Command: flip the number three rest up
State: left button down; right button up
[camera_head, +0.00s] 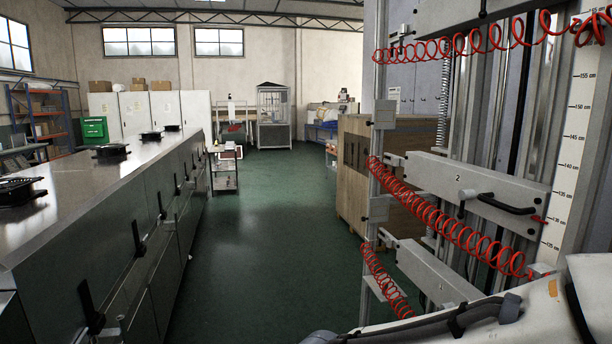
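A grey block marked "2" (475,190) is fixed on a tall metal frame at the right, with a black handle on its front. No "3" is readable, so I cannot tell which part is the number three rest. Small grey brackets (380,207) sit along the frame's left upright. My white right arm crosses the lower right corner, in front of the frame's base. Neither gripper is in view.
Red coiled hoses (450,228) hang across the frame. A height scale (570,130) runs up its right side. A long metal dryer (110,215) with black handles lines the left. A wooden cabinet (352,180) stands behind the frame. The green floor (265,230) between is clear.

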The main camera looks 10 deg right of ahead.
aim_at(384, 112)
jog(key=i, duration=3.15)
jog(key=z, duration=1.75)
